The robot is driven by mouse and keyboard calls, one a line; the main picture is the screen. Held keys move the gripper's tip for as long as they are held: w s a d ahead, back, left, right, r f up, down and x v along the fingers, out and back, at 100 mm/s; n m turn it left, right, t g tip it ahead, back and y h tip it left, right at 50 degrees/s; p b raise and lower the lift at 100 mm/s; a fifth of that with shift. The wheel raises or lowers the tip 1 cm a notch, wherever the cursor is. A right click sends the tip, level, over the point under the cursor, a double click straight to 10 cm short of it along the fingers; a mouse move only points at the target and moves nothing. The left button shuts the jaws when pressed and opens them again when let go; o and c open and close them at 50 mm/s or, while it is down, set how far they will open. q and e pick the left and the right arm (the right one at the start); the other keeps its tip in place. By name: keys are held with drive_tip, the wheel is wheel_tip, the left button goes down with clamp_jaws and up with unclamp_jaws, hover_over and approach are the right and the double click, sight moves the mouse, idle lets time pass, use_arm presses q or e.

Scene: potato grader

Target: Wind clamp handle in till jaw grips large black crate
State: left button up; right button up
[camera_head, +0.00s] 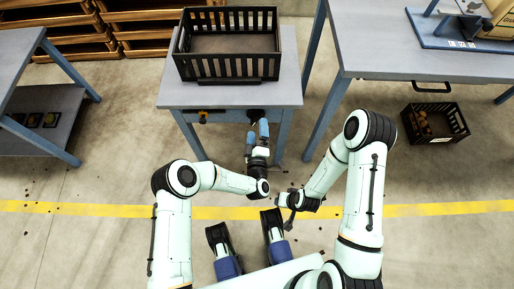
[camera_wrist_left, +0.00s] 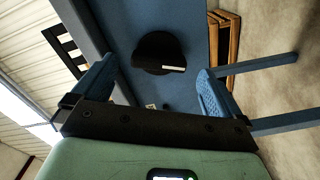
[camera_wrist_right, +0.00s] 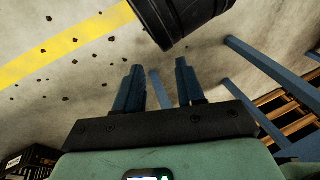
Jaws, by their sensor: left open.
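The large black crate (camera_head: 228,70) stands upright on a small grey-topped table; a slatted dark piece of it shows at upper left in the left wrist view (camera_wrist_left: 62,50). A dark round part (camera_head: 256,115), seemingly the clamp handle, sits at the table's front edge. It also shows in the left wrist view as a black disc with a pale bar (camera_wrist_left: 158,50). My left gripper (camera_head: 258,134) is open just in front of it, the disc lying beyond and between the fingers, apparently untouched. The jaw's contact with the crate is hidden. My right gripper (camera_wrist_right: 158,88) is open and empty, away from the table.
A larger workbench (camera_head: 420,50) stands right, with a small black crate (camera_head: 435,122) holding several potatoes on the floor below. Another grey table (camera_head: 15,60) stands left. Wooden crates (camera_head: 160,25) are stacked behind. A small orange-and-black part (camera_head: 203,117) sits under the table's front edge.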

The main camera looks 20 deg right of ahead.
use_arm(q)
drive_tip(key=p+v, duration=0.1)
drive_tip(key=v, duration=0.8)
drive_tip(key=shift+s+p, duration=0.25)
drive_tip(key=shift+p, duration=0.05)
use_arm(e)
drive_tip(key=shift+g+y, duration=0.3)
drive_tip(key=shift+g, duration=0.2)
drive_tip(key=s, duration=0.1)
drive_tip(key=s+a+r, duration=0.1)
drive_tip(key=s+r, duration=0.1)
drive_tip(key=shift+a+r, duration=0.1)
drive_tip(key=shift+a, duration=0.2)
use_arm(q)
drive_tip(key=shift+a, duration=0.1)
